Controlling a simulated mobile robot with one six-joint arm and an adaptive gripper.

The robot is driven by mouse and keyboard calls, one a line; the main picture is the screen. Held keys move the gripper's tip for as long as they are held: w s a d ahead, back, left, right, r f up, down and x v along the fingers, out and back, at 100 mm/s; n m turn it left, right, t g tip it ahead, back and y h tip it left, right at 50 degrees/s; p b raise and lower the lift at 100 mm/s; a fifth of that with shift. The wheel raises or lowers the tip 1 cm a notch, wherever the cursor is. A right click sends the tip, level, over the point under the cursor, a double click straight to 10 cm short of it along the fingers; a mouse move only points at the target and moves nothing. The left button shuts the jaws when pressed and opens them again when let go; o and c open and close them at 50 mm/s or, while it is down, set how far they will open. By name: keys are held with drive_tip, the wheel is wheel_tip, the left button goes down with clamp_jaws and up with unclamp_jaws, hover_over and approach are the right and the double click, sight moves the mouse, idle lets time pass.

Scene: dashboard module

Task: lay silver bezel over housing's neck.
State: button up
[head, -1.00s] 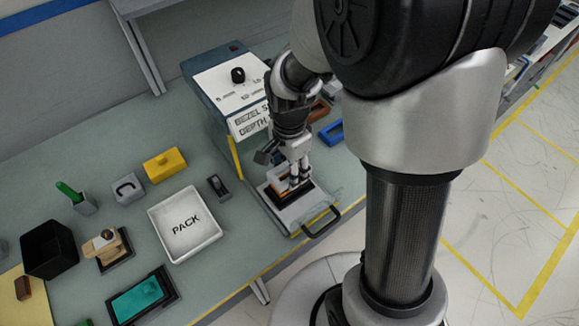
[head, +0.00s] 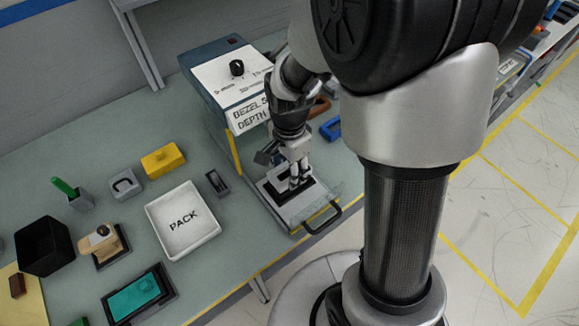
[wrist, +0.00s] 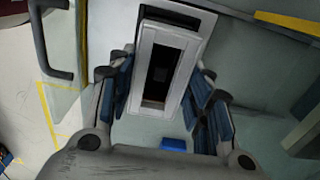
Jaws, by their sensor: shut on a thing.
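My gripper (head: 293,180) points down over the sliding plate (head: 302,212) of the depth press. In the wrist view my gripper (wrist: 163,98) has its blue-padded fingers on both long sides of the silver bezel (wrist: 188,70), a rectangular frame with a dark opening. It is shut on the bezel. In the head view the fingers partly cover the bezel and the black part around it. Through the opening I see a dark inside with a thin brown edge, perhaps the housing. I cannot tell whether the bezel rests on the neck.
The press body (head: 225,85) stands behind the plate, with a black handle (head: 322,220) in front. Left are a white PACK tray (head: 160,242), a yellow block (head: 163,160), a black bin (head: 45,248) and a teal piece (head: 135,298). A blue piece (head: 331,129) lies right of the press.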

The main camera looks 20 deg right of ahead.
drive_tip(key=o, duration=1)
wheel_tip(320, 180, up, 12)
idle(0.5)
drive_tip(key=s+r+n+t, duration=0.1)
drive_tip(key=s+r+n, duration=0.1)
drive_tip(key=s+n, duration=0.2)
drive_tip(key=s+r+n+t, duration=0.2)
drive_tip(key=s+n, duration=0.3)
drive_tip(key=s, duration=0.1)
drive_tip(key=s+r+n+t, duration=0.1)
drive_tip(key=s+r+n, duration=0.2)
drive_tip(key=s+n, duration=0.2)
drive_tip(key=shift+t, duration=0.3)
